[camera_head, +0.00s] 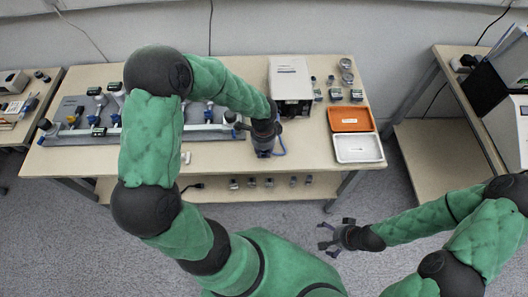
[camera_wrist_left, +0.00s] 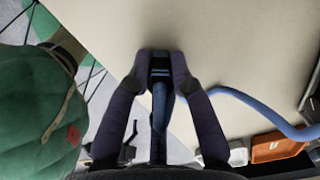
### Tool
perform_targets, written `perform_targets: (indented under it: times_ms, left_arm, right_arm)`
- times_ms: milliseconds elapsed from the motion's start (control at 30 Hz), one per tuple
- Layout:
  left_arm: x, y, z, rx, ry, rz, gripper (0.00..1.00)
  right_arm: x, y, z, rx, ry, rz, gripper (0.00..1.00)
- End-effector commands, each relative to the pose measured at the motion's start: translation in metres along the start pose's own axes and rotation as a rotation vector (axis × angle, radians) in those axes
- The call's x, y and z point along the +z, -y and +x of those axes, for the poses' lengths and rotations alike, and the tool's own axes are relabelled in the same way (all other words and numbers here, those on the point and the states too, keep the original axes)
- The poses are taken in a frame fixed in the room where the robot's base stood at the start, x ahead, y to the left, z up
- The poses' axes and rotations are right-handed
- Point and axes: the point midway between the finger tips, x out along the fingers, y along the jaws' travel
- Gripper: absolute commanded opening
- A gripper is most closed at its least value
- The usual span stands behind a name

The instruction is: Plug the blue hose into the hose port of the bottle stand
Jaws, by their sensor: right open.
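The blue hose (camera_head: 279,147) shows as a thin loop beside my left gripper (camera_head: 263,152), over the front part of the table. In the left wrist view the fingers (camera_wrist_left: 160,62) close around the hose's end piece, and the hose (camera_wrist_left: 255,104) curves away to the right. My right gripper (camera_head: 331,236) is open and empty, in front of the table over the floor. A grey base plate (camera_head: 75,139) with bottle-like parts and blue fittings is at the left of the table; my left arm hides part of it. I cannot make out the hose port.
A white and dark box device (camera_head: 289,77) stands at the table's back. Small jars (camera_head: 346,78), an orange tray (camera_head: 350,119) and a white tray (camera_head: 357,149) are at its right. Small items lie on the lower shelf (camera_head: 268,183). The table's front strip is mostly clear.

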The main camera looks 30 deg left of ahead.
Motion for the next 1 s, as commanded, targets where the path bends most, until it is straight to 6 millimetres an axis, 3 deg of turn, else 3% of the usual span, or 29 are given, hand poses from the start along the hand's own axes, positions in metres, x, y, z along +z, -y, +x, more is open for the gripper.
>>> perform_targets:
  times_ms: [267, 1000]
  left_arm:
    - [0.000, 0.000, -0.003, 0.000, 0.000, 0.000, 0.00]
    - [0.000, 0.000, -0.051, 0.001, 0.000, 0.000, 0.00]
  right_arm:
    - [0.000, 0.001, -0.003, 0.000, 0.000, 0.000, 1.00]
    - [0.002, 0.015, -0.042, 0.000, 0.000, 0.000, 1.00]
